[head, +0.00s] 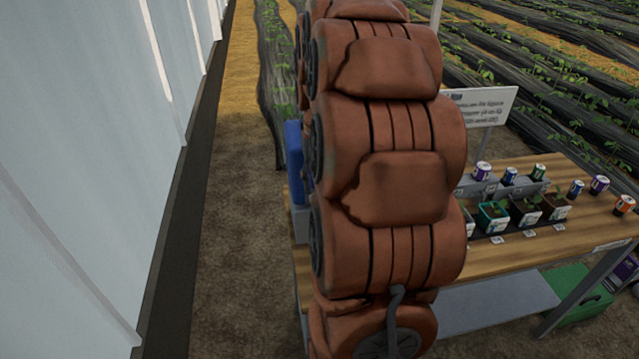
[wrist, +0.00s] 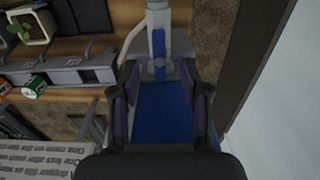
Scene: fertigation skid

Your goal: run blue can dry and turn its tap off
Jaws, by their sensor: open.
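A small blue can (head: 510,176) stands in the back row on the wooden table, between a purple can (head: 482,171) and a green can (head: 538,172). A larger blue container (head: 294,162) shows partly behind my arm in the head view. In the wrist view a blue block-like body (wrist: 160,112) lies below and between the fingers of my gripper (wrist: 159,78). A pale upright fitting with a blue part (wrist: 158,45) is just beyond the fingertips; I cannot tell whether it is a tap or how it is set. My gripper is open and looks empty. My arm hides it in the head view.
Potted seedlings (head: 493,216) stand along the table (head: 505,250), with loose cans such as an orange can (head: 624,204) at the right. A sign (head: 485,105) stands behind. A pale wall (head: 75,150) runs along the left. A green crate (head: 580,292) is under the table.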

